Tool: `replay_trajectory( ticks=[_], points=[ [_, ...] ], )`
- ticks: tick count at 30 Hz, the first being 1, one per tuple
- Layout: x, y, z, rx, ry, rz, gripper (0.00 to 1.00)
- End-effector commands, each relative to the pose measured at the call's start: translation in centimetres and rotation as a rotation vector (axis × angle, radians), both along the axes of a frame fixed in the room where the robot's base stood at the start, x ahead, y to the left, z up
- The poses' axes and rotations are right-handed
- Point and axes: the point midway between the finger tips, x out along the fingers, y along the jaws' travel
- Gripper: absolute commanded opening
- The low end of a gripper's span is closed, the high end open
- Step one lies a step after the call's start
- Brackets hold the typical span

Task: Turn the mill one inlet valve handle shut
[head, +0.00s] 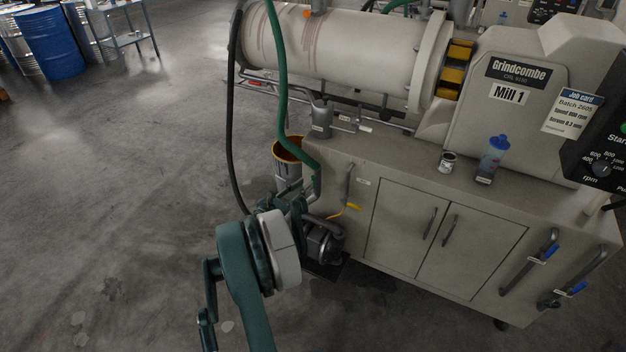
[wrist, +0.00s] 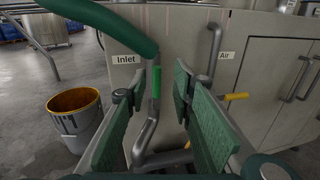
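The mill one inlet valve has a green handle (wrist: 157,88), seen in the wrist view beside the "Inlet" label (wrist: 126,59) on the cabinet front. The handle stands upright, in line with the vertical part of the grey inlet pipe (wrist: 146,130). My gripper (wrist: 156,90) is open, with one green-padded finger on each side of the handle. I see a gap to both fingers, and the handle does not look held. In the head view my gripper (head: 298,203) is low at the left end of the Mill 1 cabinet (head: 335,160). The green handle cannot be made out there.
The air valve's yellow handle (wrist: 236,96) sticks out just right of the right finger. A green hose (wrist: 105,22) crosses above the left finger. A yellow-rimmed bucket (wrist: 75,115) stands at left. A pump (head: 325,242) sits beside my gripper.

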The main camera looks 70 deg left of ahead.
Motion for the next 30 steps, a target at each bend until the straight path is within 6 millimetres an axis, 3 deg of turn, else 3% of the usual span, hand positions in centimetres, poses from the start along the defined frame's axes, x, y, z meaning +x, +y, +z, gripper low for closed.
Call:
replay_trajectory(
  ticks=[4, 17, 30],
  points=[
    [-0.8, 0.1, -0.4, -0.005, -0.012, 0.007, 0.25],
    [-0.6, 0.2, -0.4, -0.006, -0.011, 0.006, 0.25],
    [2.7, 2.4, -0.6, -0.006, -0.011, 0.005, 0.25]
  ],
)
